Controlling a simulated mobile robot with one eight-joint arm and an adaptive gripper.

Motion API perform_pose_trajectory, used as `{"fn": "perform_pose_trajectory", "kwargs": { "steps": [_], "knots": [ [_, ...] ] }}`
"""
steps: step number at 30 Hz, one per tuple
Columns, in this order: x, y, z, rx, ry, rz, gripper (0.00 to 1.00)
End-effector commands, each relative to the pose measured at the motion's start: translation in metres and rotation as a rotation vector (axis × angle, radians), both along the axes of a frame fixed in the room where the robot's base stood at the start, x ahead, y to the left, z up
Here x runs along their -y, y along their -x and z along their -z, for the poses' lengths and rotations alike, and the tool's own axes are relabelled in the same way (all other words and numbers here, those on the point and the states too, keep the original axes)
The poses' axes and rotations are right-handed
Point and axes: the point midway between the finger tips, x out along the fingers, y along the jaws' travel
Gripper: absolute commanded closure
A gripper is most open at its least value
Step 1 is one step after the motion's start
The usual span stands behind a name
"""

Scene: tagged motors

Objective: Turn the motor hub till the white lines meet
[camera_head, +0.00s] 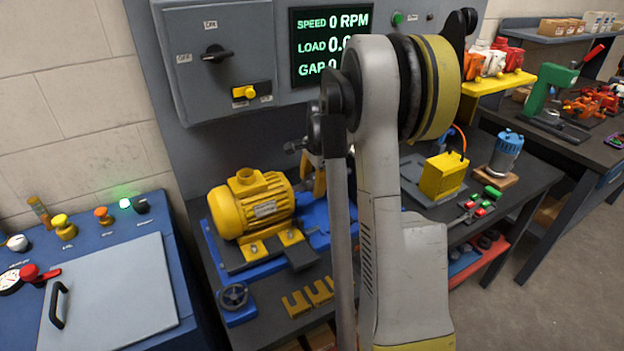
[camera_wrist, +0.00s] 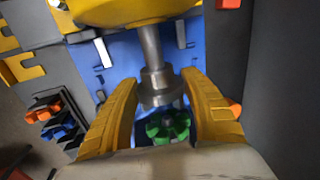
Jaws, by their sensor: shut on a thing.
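The yellow motor (camera_head: 250,205) sits on a blue base in the head view, and its lower end shows at the top of the wrist view (camera_wrist: 135,10). Its grey metal shaft runs down to the motor hub (camera_wrist: 158,88) in the wrist view. My gripper (camera_wrist: 160,95) has its two yellow fingers on either side of the hub, shut on it. A green toothed coupling piece (camera_wrist: 168,126) lies just beyond the hub, partly hidden by my gripper. I cannot make out white lines on the hub. In the head view my arm hides the hub.
A screen (camera_head: 331,45) reads speed 0 RPM; my arm covers part of its other lines. A small handwheel (camera_head: 234,296) and yellow shims (camera_head: 297,303) are in front of the motor. A yellow box (camera_head: 443,176) and a blue-grey cylinder (camera_head: 507,153) stand to the right.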

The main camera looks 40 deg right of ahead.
Motion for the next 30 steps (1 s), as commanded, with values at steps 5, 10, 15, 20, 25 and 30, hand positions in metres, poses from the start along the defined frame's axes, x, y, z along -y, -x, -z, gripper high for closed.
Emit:
{"fn": "perform_pose_trajectory", "kwargs": {
  "steps": [5,10,15,20,25,30],
  "knots": [
    [0.0002,-0.0017,-0.0013,-0.14,-0.033,-0.002,0.77],
    [0.0005,-0.0012,-0.0006,-0.244,-0.059,0.0,0.77],
    [0.0003,-0.0008,-0.0002,-0.315,-0.076,-0.001,0.77],
    [-0.0003,-0.0003,0.0002,-0.352,-0.085,-0.001,0.77],
    [-0.0002,-0.0003,0.0006,-0.366,-0.089,-0.001,0.77],
    [-0.0002,-0.0001,0.0006,-0.367,-0.089,-0.001,0.77]
  ]
}}
